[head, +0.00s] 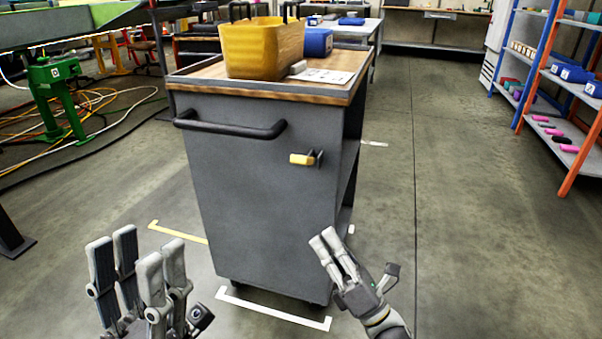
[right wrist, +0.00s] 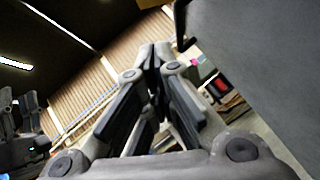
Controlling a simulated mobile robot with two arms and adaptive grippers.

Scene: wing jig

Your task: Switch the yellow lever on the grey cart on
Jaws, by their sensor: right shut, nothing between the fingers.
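The grey cart (head: 255,220) stands ahead, its end panel facing me. The yellow lever (head: 301,159) sits on a dark mount on the upper right of that panel and points left, about level. My right gripper (head: 325,238) is below and slightly right of the lever, apart from it, with its fingers together and nothing between them. In the right wrist view its fingertips (right wrist: 155,52) meet, and the cart panel (right wrist: 250,60) fills the upper right. The lever cannot be made out there. My left gripper (head: 138,250) is at the lower left, its fingers spread and empty.
A dark handle bar (head: 232,127) juts from the cart panel, left of the lever. A yellow bin (head: 262,48) and a blue box (head: 318,42) stand on the cart top. Shelves (head: 560,75) stand at the right. Floor right of the cart is clear.

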